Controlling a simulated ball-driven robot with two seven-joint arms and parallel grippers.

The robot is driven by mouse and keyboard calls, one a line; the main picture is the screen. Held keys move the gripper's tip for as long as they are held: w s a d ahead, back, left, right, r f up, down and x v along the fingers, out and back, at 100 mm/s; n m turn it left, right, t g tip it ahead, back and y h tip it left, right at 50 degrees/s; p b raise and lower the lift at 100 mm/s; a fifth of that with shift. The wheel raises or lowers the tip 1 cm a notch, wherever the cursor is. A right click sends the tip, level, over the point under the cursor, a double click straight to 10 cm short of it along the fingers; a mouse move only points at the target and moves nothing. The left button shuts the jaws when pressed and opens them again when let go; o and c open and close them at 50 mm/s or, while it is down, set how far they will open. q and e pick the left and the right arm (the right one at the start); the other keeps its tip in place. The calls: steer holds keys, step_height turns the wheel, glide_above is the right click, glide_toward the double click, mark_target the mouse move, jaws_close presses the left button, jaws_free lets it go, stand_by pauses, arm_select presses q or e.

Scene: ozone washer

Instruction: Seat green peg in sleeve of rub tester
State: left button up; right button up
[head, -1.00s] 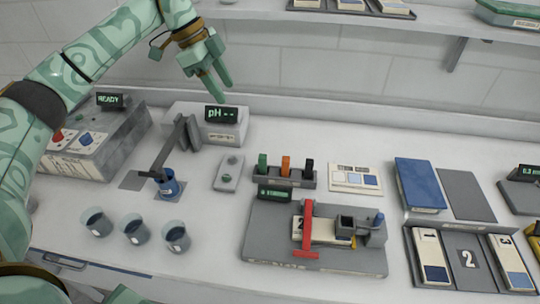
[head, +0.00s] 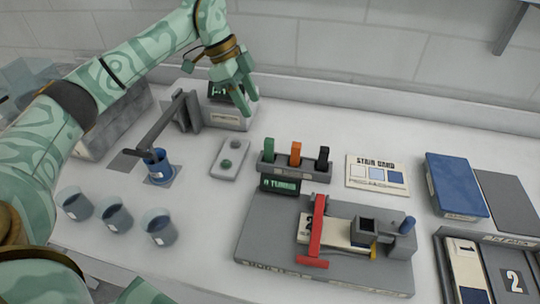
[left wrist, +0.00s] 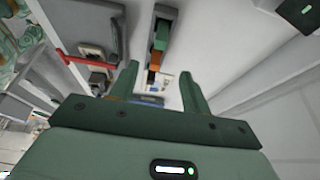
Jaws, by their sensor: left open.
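The green peg (head: 269,148) stands upright at the left end of a grey rack (head: 292,171), beside an orange peg (head: 295,153) and a black peg (head: 322,158). The rub tester (head: 335,262) is a grey base with a red lever (head: 317,229) and a square dark-topped sleeve (head: 365,227). My left gripper (head: 243,97) is open and empty, above and behind the rack near the pH meter. In the left wrist view its fingers (left wrist: 158,82) spread, with the green peg (left wrist: 162,35) and orange peg (left wrist: 154,60) beyond them. My right gripper is not in view.
The pH meter (head: 228,112) stands behind the left gripper. A grey two-button pad (head: 230,157) lies left of the rack. A blue cup (head: 159,169) under a grey arm and several beakers (head: 115,216) stand left. A stain card (head: 377,174) and blue pad (head: 456,185) lie right.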

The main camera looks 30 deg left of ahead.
mark_target(269, 140)
arm_select(q)
steer(key=b+x, duration=0.1)
steer(key=x, duration=0.7)
steer(key=b+x, duration=0.1)
steer(key=x, duration=0.4)
steer(key=shift+f+b, duration=0.2)
steer(key=shift+b, duration=0.15)
steer(key=shift+r, duration=0.1)
steer(key=shift+c, duration=0.9)
jaws_close()
